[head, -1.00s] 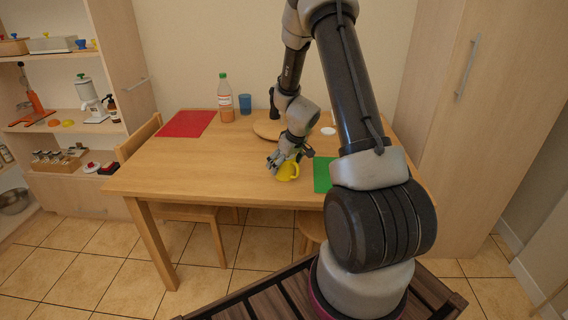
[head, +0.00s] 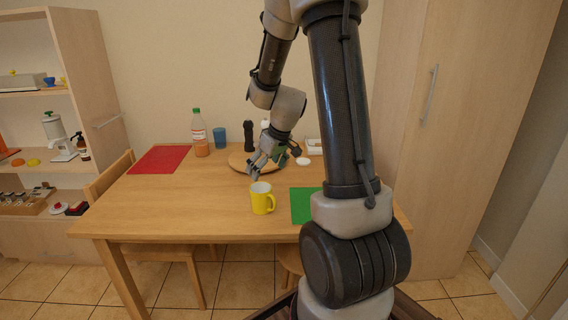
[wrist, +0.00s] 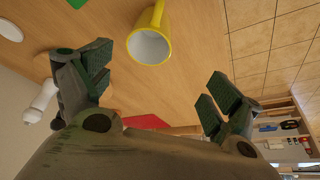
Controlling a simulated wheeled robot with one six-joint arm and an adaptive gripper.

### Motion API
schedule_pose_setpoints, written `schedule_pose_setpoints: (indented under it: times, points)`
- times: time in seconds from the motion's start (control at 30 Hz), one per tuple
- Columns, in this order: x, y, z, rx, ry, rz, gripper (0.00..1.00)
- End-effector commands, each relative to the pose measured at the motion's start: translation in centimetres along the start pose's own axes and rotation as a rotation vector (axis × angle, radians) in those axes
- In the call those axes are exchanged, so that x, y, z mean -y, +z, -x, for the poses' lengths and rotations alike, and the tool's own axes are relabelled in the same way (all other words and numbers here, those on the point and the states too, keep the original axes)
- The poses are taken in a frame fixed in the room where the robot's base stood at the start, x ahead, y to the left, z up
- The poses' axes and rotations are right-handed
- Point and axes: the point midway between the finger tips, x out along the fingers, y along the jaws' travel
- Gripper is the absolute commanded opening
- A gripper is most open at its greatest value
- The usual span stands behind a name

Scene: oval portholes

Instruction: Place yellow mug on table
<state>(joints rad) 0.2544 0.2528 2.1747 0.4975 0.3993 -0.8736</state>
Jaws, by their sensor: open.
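The yellow mug (head: 261,199) stands upright on the wooden table (head: 180,205), near its front edge and left of the green mat. Its handle points right in the head view. In the wrist view the mug (wrist: 151,36) is ahead of the fingers, with its white inside facing me. My gripper (head: 257,172) is above and behind the mug, apart from it. In the wrist view my gripper (wrist: 155,92) has its two fingers spread wide with nothing between them.
A green mat (head: 305,204) lies right of the mug and a red mat (head: 159,159) at the back left. A bottle (head: 200,138), a blue cup (head: 220,136) and a round wooden board (head: 238,160) are at the back. The table's left middle is clear.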

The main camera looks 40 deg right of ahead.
Motion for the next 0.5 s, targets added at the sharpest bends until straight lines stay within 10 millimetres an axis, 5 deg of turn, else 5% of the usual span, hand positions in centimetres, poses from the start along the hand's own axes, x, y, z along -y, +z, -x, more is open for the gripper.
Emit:
schedule_pose_setpoints:
  times: [0.17, 0.3, 0.5]
  points:
    - [5.3, 1.0, 9.3, -0.014, -0.024, -0.011, 0.92]
    - [9.0, 4.7, 16.0, 0.003, -0.019, -0.042, 0.92]
    - [11.6, 11.3, 22.2, 0.022, 0.036, -0.109, 0.92]
